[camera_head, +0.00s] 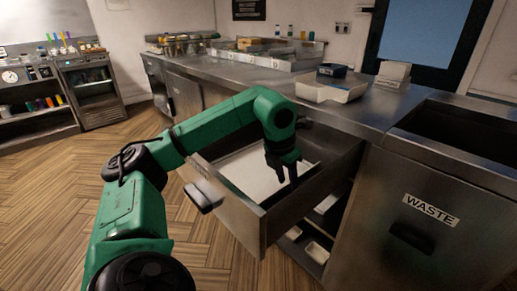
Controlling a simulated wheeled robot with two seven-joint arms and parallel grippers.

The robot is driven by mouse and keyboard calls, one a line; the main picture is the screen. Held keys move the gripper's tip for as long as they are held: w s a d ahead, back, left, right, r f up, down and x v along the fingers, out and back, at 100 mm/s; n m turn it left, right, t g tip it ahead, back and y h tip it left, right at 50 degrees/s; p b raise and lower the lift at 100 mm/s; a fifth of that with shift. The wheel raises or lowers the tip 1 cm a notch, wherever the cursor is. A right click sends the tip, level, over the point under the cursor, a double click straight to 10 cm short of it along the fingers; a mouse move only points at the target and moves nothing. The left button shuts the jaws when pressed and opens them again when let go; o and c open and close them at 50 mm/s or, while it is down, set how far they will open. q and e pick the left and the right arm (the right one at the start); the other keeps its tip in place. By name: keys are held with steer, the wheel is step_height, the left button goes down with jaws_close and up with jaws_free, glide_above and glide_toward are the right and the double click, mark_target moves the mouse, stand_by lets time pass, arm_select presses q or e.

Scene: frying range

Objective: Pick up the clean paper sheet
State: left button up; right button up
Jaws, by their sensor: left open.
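A white paper sheet (245,172) lies flat inside an open metal drawer (238,215) below the counter. My left gripper (287,180) points down over the right part of the drawer, its two dark fingers apart with nothing between them. The fingertips are close to the sheet's right side; I cannot tell whether they touch it. My green left arm hides part of the drawer's back left side. My right gripper is not in the picture.
The steel counter (240,76) holds a white tray (331,90) above the drawer. The drawer's front handle (203,197) juts out to the left. A waste cabinet (430,208) stands to the right. The wooden floor (50,200) at left is clear.

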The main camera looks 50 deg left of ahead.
arm_select(q)
steer(key=shift+w+a+f, duration=0.1)
steer(key=shift+w+f, duration=0.05)
steer(key=shift+f, duration=0.25)
steer(key=shift+r, duration=0.1)
jaws_close()
